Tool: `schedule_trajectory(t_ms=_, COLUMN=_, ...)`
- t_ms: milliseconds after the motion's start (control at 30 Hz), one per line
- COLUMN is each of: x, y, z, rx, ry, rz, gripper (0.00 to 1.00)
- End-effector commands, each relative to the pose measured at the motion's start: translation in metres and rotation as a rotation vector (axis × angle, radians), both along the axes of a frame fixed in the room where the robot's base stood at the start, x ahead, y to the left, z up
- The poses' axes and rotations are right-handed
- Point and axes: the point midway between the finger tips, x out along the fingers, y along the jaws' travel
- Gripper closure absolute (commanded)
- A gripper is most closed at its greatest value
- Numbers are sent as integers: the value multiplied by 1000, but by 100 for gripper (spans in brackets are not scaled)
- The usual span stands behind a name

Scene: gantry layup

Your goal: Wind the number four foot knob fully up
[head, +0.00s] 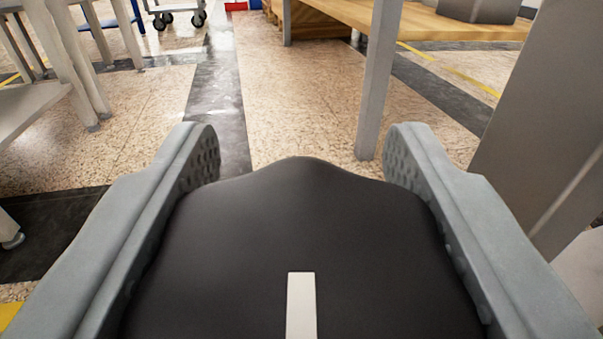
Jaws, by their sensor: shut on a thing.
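A large black knob (310,225) with a rounded, lobed edge fills the lower middle of the head view. A white index line (301,305) on it points straight up the picture from the bottom edge. My gripper (302,152) has its two grey fingers on the left and right sides of the knob, shut on it, with the dimpled pads facing inward. The fingertips reach a little past the knob's far edge. No number shows on the knob, and its foot and the lower part of the knob are hidden.
A wide grey panel (540,120) rises close on the right. A pale table's legs (75,60) stand at left. Speckled floor (290,110) is open ahead.

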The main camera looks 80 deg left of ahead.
Motion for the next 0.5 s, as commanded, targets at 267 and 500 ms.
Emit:
schedule_trajectory(t_ms=267, x=-2, y=0, z=0, rx=0, ry=-1, rz=167, gripper=74)
schedule_trajectory(t_ms=500, x=-4, y=0, z=0, rx=0, ry=-1, rz=237, gripper=74)
